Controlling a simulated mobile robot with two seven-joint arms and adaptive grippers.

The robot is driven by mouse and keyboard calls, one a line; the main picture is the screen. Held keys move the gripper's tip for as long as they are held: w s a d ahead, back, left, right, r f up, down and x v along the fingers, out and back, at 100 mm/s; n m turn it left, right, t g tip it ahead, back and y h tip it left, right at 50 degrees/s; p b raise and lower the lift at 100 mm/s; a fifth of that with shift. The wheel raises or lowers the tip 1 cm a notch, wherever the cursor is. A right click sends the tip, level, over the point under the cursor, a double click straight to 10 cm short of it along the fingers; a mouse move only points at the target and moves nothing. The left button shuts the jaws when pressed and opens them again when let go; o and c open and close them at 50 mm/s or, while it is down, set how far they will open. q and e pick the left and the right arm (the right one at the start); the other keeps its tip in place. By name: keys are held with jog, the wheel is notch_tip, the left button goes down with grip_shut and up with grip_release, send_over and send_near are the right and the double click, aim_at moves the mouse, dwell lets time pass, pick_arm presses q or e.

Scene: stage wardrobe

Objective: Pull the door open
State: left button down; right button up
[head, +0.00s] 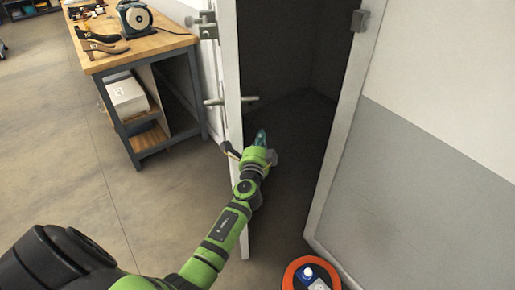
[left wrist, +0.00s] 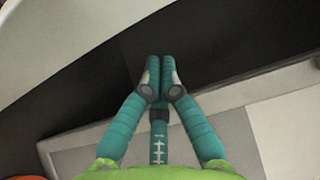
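The white door (head: 232,75) stands partly open and shows nearly edge-on in the head view, with a dark space to its right. A lever handle (head: 214,101) sticks out on its left side, and metal hardware shows higher up. My left gripper (head: 261,137) is in the opening, just right of the door and below handle height. In the left wrist view its teal fingers (left wrist: 160,83) are drawn together, with nothing visible between them. I cannot tell whether the gripper or wrist touches the door. My right gripper is not in view.
A white door frame (head: 345,125) and a grey-and-white wall (head: 445,130) stand right of the opening. A wooden workbench (head: 135,50) with shoes and a machine is at upper left. An orange-rimmed round object (head: 291,276) is at the bottom. Floor on the left is clear.

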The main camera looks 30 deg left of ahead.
pick_arm(q)
jog(key=s+a+p, duration=0.1)
jog(key=s+a, duration=0.1)
jog(key=a, duration=0.1)
jog(key=shift+s, duration=0.3)
jog(key=shift+s+a, duration=0.1)
